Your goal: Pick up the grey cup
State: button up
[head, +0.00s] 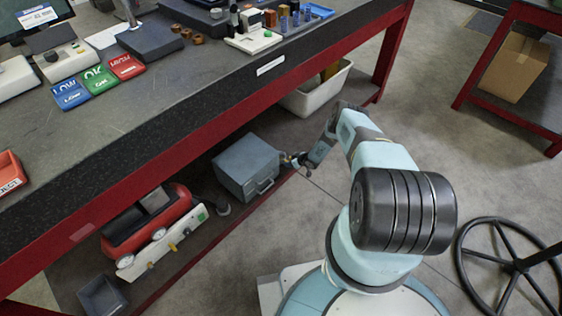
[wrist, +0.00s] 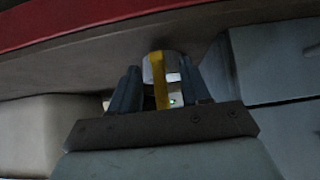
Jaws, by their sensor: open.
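My gripper (head: 297,160) is at the edge of the lower shelf, just right of the blue-grey toolbox (head: 247,165). In the wrist view my gripper (wrist: 158,82) is open, with one finger on each side of a small rounded pale grey thing with a yellow vertical band (wrist: 147,70). I cannot tell for sure whether this is the grey cup, or whether a finger touches it. In the head view the arm and gripper mostly hide that spot. A small dark grey round thing (head: 222,208) sits on the lower shelf, left of the toolbox.
The workbench top (head: 190,85) overhangs the lower shelf close above my gripper. A red compressor (head: 148,220) and a small grey bin (head: 102,294) are on the shelf at left. A white tub (head: 312,97) stands behind.

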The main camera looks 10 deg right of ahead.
aim_at(283, 157)
jog(key=shift+x, duration=1.25)
grip_shut()
